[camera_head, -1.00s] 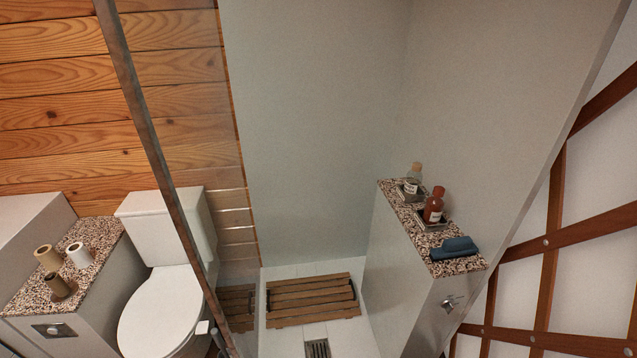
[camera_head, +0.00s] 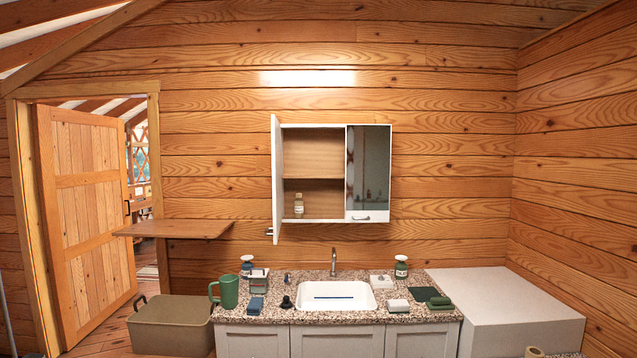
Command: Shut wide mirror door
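The wall cabinet (camera_head: 317,153) hangs on the plank wall above the sink. Its wide left door (camera_head: 277,180) stands open, swung out toward me and seen nearly edge-on, with a small handle (camera_head: 269,232) at its lower edge. Its mirror face is turned away from view. The narrow right mirror door (camera_head: 368,170) is shut. A small bottle (camera_head: 299,205) stands on the cabinet's bottom shelf. Neither of my grippers is in view.
A speckled counter (camera_head: 270,317) with a sink (camera_head: 336,296), tap, green mug (camera_head: 227,291) and bottles stands below the cabinet. A wooden wall shelf (camera_head: 175,229) and a lidded bin (camera_head: 170,324) are at left, near an open plank door (camera_head: 88,215). A white box-like unit (camera_head: 510,305) is at right.

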